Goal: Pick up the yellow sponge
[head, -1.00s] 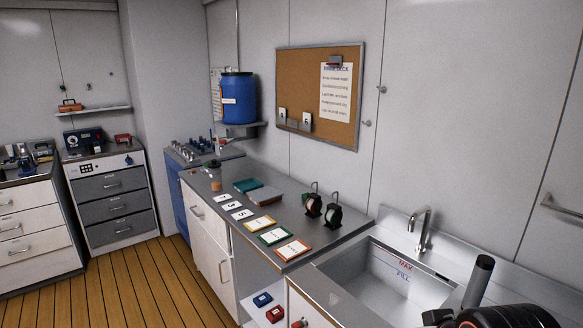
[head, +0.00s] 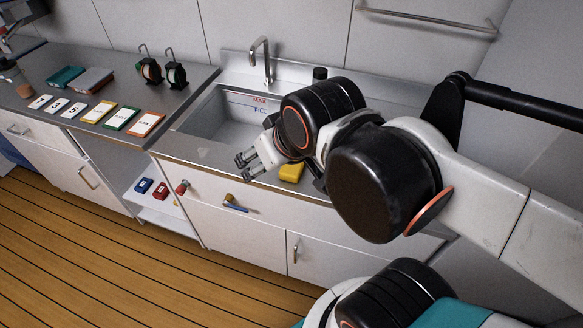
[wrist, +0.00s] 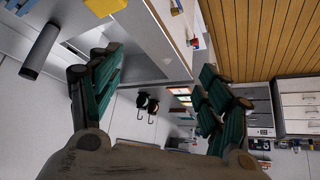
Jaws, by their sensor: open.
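The yellow sponge (head: 291,172) lies on the counter's front edge strip, in front of the sink's right side. My wrist and gripper partly cover it in the head view. A yellow block, which looks like the same sponge, shows at the top edge of the wrist view (wrist: 105,7), cut off by the frame. My gripper (head: 246,162) is open and empty, its fingers pointing left over the front of the sink, to the left of the sponge and apart from it. Both spread fingers show in the wrist view (wrist: 160,70).
The sink (head: 217,125) has a tall faucet (head: 261,58) behind it. A dark cylinder (wrist: 40,52) stands beside the sink. Number cards, books and two dark reels sit on the left counter.

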